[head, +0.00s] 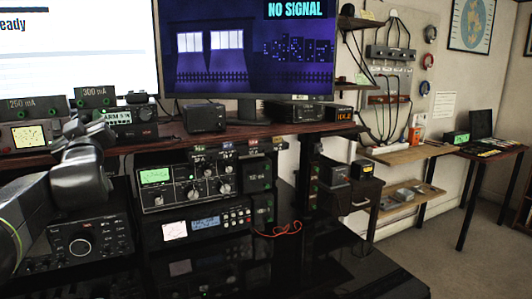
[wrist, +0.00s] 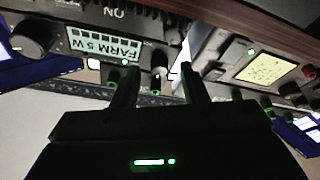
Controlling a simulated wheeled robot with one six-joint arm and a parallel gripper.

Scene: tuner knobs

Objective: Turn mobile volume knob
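The mobile radio (head: 119,117) sits on the desk shelf at the left in the head view, its lit display reading "FARM 5 W". In the wrist view the radio shows upside down, with its lit display (wrist: 104,45) and a large dark knob (wrist: 33,36) at the left. A small dark knob (wrist: 160,60) on its front appears between my two fingertips; I cannot tell whether they touch it. My gripper (wrist: 158,72) is open, its fingers apart. In the head view my arm covers the left part of the radio, and the small knob is hidden there.
A meter unit with a lit screen (head: 29,136) stands left of the radio. A box speaker (head: 205,117) is to its right. Below the shelf are a black radio with a big dial (head: 81,246) and a transceiver (head: 189,184). The shelf edge (head: 250,132) runs close by my arm.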

